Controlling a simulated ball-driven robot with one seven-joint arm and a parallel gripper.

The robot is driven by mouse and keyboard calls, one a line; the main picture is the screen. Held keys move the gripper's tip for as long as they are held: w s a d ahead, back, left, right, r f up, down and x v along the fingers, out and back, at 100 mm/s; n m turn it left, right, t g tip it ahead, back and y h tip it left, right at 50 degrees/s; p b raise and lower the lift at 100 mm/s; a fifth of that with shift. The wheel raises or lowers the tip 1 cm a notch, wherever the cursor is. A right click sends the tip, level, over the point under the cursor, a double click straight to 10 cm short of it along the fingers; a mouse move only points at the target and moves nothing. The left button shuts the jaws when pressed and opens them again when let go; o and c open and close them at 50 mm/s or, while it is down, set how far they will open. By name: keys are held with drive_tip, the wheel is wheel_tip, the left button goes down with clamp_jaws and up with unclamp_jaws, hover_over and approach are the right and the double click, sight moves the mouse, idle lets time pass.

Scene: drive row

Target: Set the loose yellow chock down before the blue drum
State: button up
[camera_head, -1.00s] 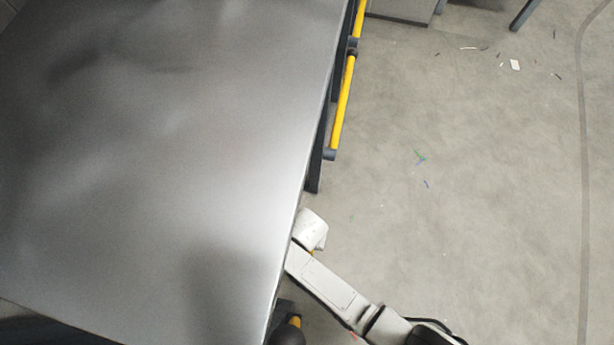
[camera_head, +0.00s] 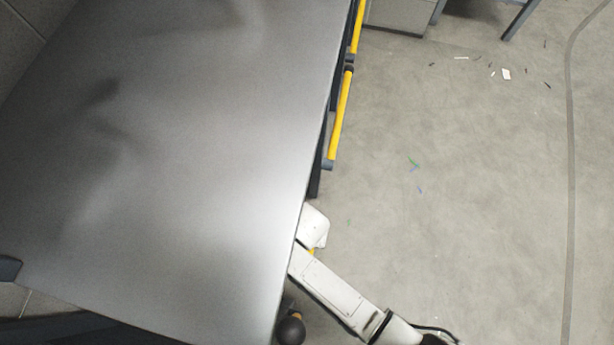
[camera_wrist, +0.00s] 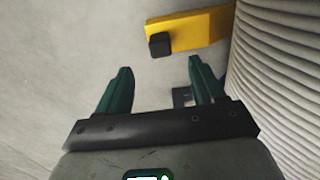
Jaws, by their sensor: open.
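In the wrist view my gripper (camera_wrist: 160,78) is open, its two green fingers apart with nothing held between them. A yellow piece (camera_wrist: 205,28) with a small dark block on its left end lies beyond the fingertips, up and to the right. I cannot tell whether it is the loose chock or a fixed part. The blue drum is not recognisable in either view. In the head view the table edge hides my gripper.
A bare grey metal tabletop (camera_head: 170,170) fills the head view's left. Yellow bars (camera_head: 342,112) run along its right side. Open floor (camera_head: 460,200) with small scraps lies to the right. A ribbed grey surface (camera_wrist: 285,75) stands close right of my gripper in the wrist view.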

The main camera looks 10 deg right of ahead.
drive_tip(key=shift+r, duration=0.8)
drive_tip(key=s+d+r+n, duration=0.1)
drive_tip(key=s+d+r, duration=0.2)
drive_tip(key=d+r, duration=0.6)
drive_tip(key=s+d+r+n+t, duration=0.1)
drive_tip(key=s+d+r, duration=0.3)
drive_tip(key=d+r, duration=0.6)
drive_tip(key=d+n, duration=0.1)
drive_tip(key=d, duration=0.5)
drive_tip(key=shift+s+d+r+n, duration=0.15)
drive_tip(key=shift+s+n, duration=0.15)
